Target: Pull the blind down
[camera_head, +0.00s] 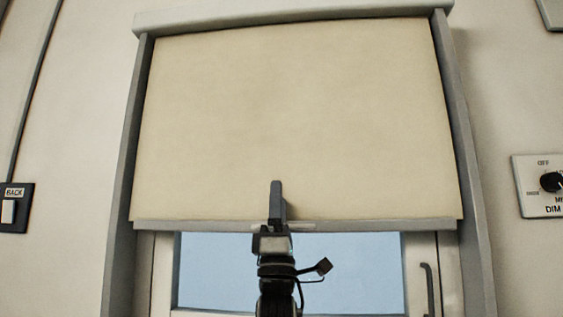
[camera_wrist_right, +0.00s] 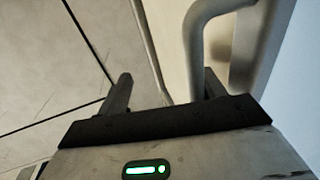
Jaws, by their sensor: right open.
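The beige blind (camera_head: 295,115) hangs partly lowered over the window, its grey bottom rail (camera_head: 180,225) above the blue pane. My right gripper (camera_head: 277,200) is at the middle of this rail in the head view and hides part of it. A small pale piece of a handle shows on the rail beside the gripper. In the right wrist view my right gripper (camera_wrist_right: 168,90) is open, and a curved grey handle (camera_wrist_right: 194,50) shows between its fingertips, closer to the right finger. I cannot tell whether they touch. My left gripper is not in view.
Grey side rails (camera_head: 470,170) frame the blind under a pale top box (camera_head: 290,14). Below is the window pane (camera_head: 350,275) with a dark window handle (camera_head: 428,288). A BACK switch (camera_head: 15,208) is at left and a dimmer (camera_head: 540,185) at right.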

